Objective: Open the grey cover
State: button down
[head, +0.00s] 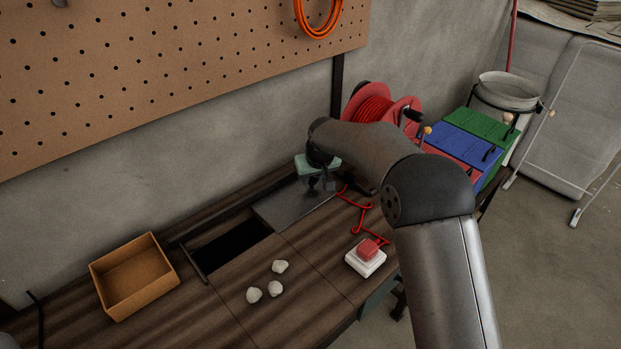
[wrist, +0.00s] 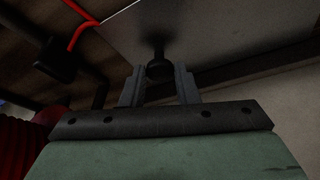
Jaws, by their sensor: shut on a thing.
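The grey cover (head: 283,207) is a flat plate set in the wooden bench top. A dark rectangular opening (head: 230,248) shows directly to its left. My gripper (head: 321,186) is at the cover's far right part, reaching over from the right. In the wrist view, the two fingers of my gripper (wrist: 160,88) stand either side of a dark round knob (wrist: 159,69) on the underside-lit grey plate (wrist: 205,35), and are shut on it. My gripper and arm hide the cover's right part in the head view.
An open cardboard-coloured box (head: 133,276) stands on the left of the bench (head: 225,310). Several pale lumps (head: 275,290) lie near the front. A red button on a white base (head: 366,257) is at right, with a red cord (head: 362,208). A red cable reel (head: 375,108) stands behind my arm.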

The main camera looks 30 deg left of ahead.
jog(key=c, duration=1.1)
grip_release()
jog(key=shift+r, duration=0.1)
jog(key=b+v, duration=0.1)
jog(key=v, duration=1.6)
jog(key=shift+b, duration=0.4)
jog(key=shift+s+d, duration=0.1)
jog(key=s+d+f+m+h, duration=0.1)
jog(key=s+d+m, duration=0.2)
jog(key=d, duration=1.2)
jog(key=s+d+f+m+h, duration=0.15)
jog(key=s+d, duration=0.25)
jog(key=d, duration=1.1)
jog(key=s+d+f+m+g, duration=0.1)
jog(key=s+d+f+m, duration=0.1)
jog(key=s+d, duration=0.5)
jog(key=s+d+f+m+g, duration=0.1)
jog(key=s+d+f+m, duration=0.2)
jog(key=s+d+f, duration=0.2)
jog(key=s+d, duration=0.3)
jog(key=s, duration=0.2)
jog(key=shift+s+h, duration=0.25)
jog(key=shift+h, duration=0.1)
